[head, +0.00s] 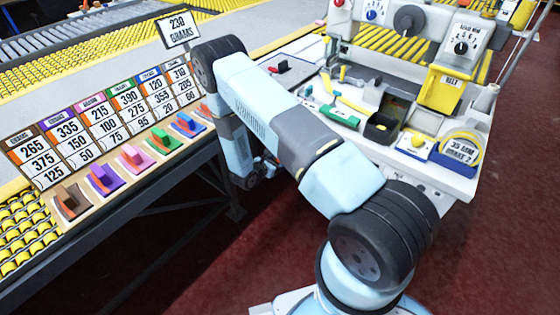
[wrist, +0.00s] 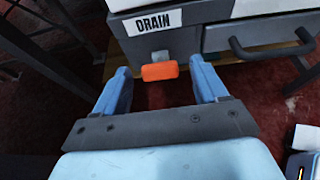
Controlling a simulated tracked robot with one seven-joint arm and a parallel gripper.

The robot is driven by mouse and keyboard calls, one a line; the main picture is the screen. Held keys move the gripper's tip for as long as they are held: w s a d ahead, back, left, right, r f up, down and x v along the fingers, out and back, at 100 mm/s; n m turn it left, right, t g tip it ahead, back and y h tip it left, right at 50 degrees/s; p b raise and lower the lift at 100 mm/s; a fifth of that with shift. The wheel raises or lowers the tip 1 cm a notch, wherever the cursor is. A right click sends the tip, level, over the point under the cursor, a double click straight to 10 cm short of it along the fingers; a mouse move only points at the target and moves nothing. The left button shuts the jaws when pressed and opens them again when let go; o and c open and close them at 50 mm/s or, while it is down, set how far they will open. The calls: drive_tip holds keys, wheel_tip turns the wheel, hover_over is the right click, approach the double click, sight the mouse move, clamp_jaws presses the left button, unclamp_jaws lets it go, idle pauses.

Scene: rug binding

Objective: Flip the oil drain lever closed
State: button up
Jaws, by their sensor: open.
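The oil drain lever shows in the wrist view as an orange handle (wrist: 159,71) on a short grey stem, below a white label reading DRAIN (wrist: 153,22). The label is on the front of a dark grey box (wrist: 190,39). My gripper (wrist: 157,80) is open, with one blue finger on each side of the orange handle. There are gaps between the handle and both fingers. Whether the handle lies fully between the fingertips in depth I cannot tell. In the head view my arm reaches down between the two benches, and the lever is hidden there.
A drawer with a dark handle (wrist: 272,46) is right of the lever. A dark frame stands at the wrist view's left. In the head view, a bench with coloured levers and number cards (head: 103,122) is left, and a machine table (head: 455,178) with tools is right. Red floor lies between.

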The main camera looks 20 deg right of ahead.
drive_tip(key=shift+x, duration=1.45)
drive_tip(key=shift+c, duration=0.4)
